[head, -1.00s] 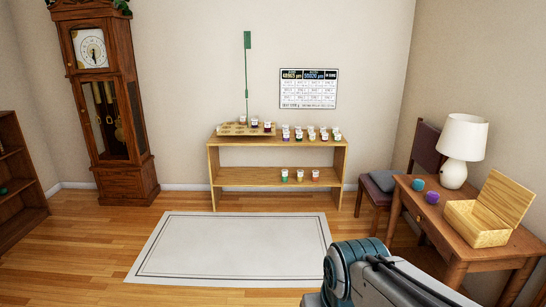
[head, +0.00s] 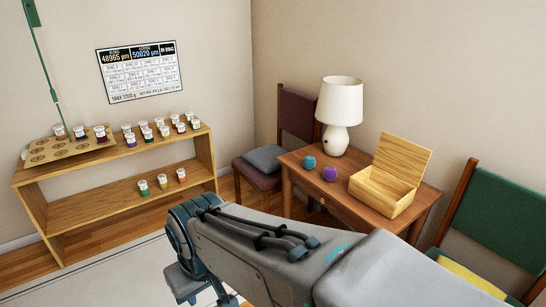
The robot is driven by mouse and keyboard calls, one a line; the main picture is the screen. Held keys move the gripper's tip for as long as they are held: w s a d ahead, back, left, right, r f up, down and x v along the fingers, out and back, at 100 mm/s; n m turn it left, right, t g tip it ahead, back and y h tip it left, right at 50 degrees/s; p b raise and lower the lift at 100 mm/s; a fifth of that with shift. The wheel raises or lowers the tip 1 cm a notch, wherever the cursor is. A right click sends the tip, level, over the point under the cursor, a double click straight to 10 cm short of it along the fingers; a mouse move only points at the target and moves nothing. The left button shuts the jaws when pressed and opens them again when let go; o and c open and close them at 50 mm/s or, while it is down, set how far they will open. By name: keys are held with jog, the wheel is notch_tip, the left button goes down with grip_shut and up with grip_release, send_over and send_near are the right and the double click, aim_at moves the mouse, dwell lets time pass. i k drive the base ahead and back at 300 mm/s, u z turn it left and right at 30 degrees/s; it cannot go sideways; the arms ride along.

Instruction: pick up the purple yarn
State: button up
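The purple yarn (head: 329,173) is a small round ball on the wooden side table (head: 310,187), near its front left edge. A teal yarn ball (head: 309,162) lies just behind and left of it. My arm reaches across the lower middle of the view, in front of the table. My gripper (head: 205,298) is partly visible at the bottom edge, low and to the left of the table, apart from the yarn. Its fingertips are too cut off to tell whether it is open or shut.
An open wooden box (head: 388,187) and a white lamp (head: 341,112) stand on the table. A chair with a grey cushion (head: 266,158) is left of it, a green chair (head: 500,220) right. A wooden shelf (head: 110,170) with several small jars stands at left.

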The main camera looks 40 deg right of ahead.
aim_at(330, 173)
jog(key=z, duration=0.35)
jog(key=i, duration=1.4)
jog(key=z, duration=1.65)
jog(key=i, duration=0.9)
jog(key=z, duration=1)
jog(key=i, duration=0.3)
jog(key=z, duration=0.1)
